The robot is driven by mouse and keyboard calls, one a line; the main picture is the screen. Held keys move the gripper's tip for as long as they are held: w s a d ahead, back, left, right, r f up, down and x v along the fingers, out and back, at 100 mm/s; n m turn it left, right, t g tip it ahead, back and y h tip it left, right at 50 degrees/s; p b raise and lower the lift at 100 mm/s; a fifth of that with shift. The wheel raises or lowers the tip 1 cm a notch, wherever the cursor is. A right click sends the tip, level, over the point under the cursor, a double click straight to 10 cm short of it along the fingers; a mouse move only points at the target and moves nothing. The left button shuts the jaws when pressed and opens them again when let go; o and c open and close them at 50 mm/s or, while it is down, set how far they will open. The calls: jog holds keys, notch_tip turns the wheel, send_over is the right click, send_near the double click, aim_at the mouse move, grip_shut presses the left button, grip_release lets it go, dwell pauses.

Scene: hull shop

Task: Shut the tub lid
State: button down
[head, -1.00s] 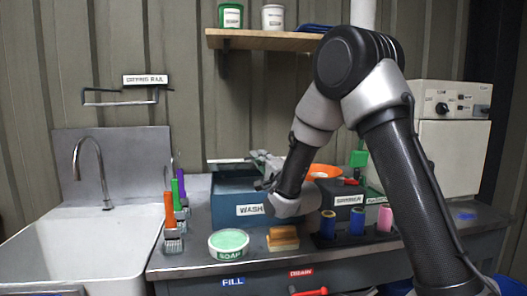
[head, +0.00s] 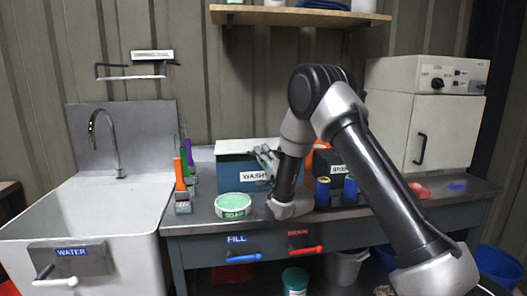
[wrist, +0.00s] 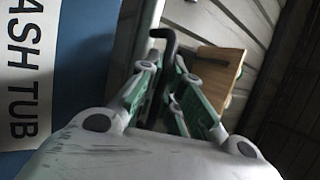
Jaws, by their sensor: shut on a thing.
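The blue wash tub (head: 240,178) stands on the bench, with a white label on its front. It also shows at the left of the wrist view (wrist: 75,70), with "ASH TUB" readable. A pale grey lid (head: 238,146) shows along the tub's top; my arm hides its right part, and I cannot tell whether it lies fully flat. My gripper (head: 262,158) is at the tub's upper right front. In the wrist view my gripper (wrist: 168,85) has its fingers either side of a dark bent bar (wrist: 168,45), shut on it. The bar looks like the lid's handle.
A soap tub (head: 233,206) stands in front of the wash tub, and brushes (head: 181,175) stand to its left. A sink (head: 90,225) is further left. Blue spools (head: 322,192) and a white cabinet (head: 425,115) are to the right. A shelf (head: 300,16) hangs above.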

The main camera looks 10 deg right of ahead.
jog(key=shift+s+a, duration=0.2)
jog(key=shift+a, duration=0.2)
jog(key=c, duration=1.8)
grip_release()
jog(key=shift+c, duration=0.2)
jog(key=shift+s+a, duration=0.1)
jog(key=shift+s, duration=0.05)
jog(key=shift+d+f, duration=0.1)
jog(key=shift+d, duration=0.15)
jog(key=v, duration=0.7)
jog(key=shift+s, duration=0.15)
